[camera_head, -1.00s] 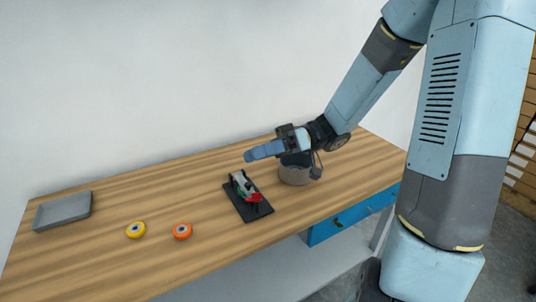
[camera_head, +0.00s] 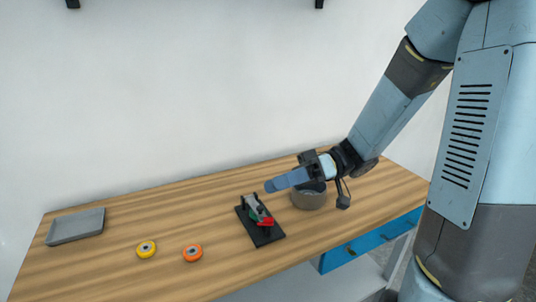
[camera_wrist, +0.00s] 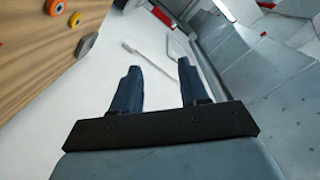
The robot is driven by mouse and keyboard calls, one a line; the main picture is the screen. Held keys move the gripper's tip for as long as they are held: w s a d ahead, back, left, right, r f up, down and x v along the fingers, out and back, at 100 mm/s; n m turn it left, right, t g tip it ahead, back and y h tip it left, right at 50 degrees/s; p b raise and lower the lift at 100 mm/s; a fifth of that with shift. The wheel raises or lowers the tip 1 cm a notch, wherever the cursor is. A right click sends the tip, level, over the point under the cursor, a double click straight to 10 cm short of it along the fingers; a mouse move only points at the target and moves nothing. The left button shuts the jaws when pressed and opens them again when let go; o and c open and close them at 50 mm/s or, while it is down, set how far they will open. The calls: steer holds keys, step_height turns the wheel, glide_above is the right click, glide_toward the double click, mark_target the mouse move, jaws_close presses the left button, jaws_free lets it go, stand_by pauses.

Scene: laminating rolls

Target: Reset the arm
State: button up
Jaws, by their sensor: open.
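My gripper (camera_head: 270,186) hangs above the back right part of the wooden table (camera_head: 130,205), pointing left, with my arm reaching in from the right. In the wrist view my gripper (camera_wrist: 158,68) has two dark blue fingers apart, with nothing between them. In the head view it is behind and above a red-handled clamp fixture on a black plate (camera_head: 268,235), and apart from it. A grey round container (camera_head: 308,201) stands below and right of my gripper, partly hidden by it.
A yellow roll (camera_head: 146,249) and an orange roll (camera_head: 193,253) lie on the table's front left half. A grey tray (camera_head: 76,227) sits at the far left. Blue drawers (camera_head: 350,251) hang under the right end.

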steer(key=s+d+f+m+t+h, duration=0.35)
steer(key=s+d+m+h, duration=0.2)
steer(key=h, duration=0.55)
steer(key=d+r+m+t+h, duration=0.5)
steer(key=d+r+m+t, duration=0.3)
steer(key=d+r, duration=0.2)
steer(key=shift+d+r+m+t, duration=0.2)
steer(key=shift+d+m+t, duration=0.15)
steer(key=shift+d, duration=0.05)
steer(key=shift+c, duration=0.3)
stand_by(0.5)
